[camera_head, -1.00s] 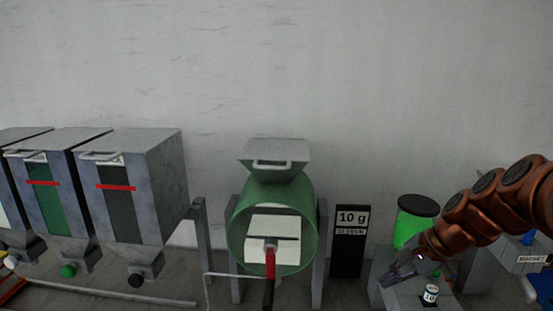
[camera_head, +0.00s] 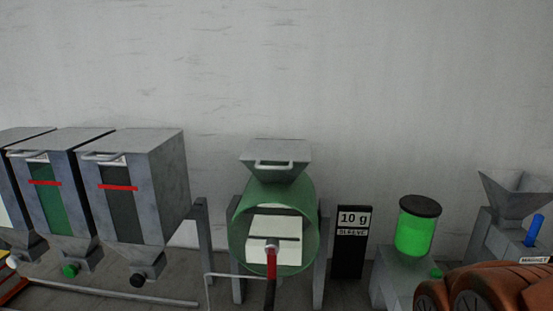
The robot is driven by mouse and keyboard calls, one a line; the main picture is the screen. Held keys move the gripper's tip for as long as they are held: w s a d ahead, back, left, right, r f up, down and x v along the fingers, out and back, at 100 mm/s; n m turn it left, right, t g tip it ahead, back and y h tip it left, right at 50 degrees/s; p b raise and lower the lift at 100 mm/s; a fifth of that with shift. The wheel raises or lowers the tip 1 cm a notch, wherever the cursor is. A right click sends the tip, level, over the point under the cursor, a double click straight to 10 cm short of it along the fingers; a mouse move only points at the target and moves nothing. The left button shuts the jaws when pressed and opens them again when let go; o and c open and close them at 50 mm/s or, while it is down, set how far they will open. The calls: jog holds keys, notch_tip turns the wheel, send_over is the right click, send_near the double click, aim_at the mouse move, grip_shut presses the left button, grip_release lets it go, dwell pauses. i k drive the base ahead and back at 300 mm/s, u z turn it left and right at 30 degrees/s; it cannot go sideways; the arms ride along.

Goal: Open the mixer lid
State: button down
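The mixer is a green drum (camera_head: 240,240) on grey legs, with a pale panel and a red-handled lever (camera_head: 271,264) at its front. Its grey lid (camera_head: 274,150) sits on top of the hopper above the drum and carries a pale bar handle (camera_head: 275,166). The lid appears to lie flat, closed over the hopper. My copper-coloured arm shows at the bottom right. My gripper is out of view, so its state is hidden.
Grey hoppers (camera_head: 160,190) with handled lids stand left of the mixer. Right of it are a black "10 g" sign (camera_head: 350,255), a green container with a dark lid (camera_head: 417,228) and a grey funnel machine (camera_head: 505,205). The wall area above is clear.

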aim_at(259, 150)
jog(key=u, duration=0.55)
jog(key=k, duration=1.3)
jog(key=u, duration=0.5)
jog(key=i, duration=0.85)
jog(key=u, duration=0.65)
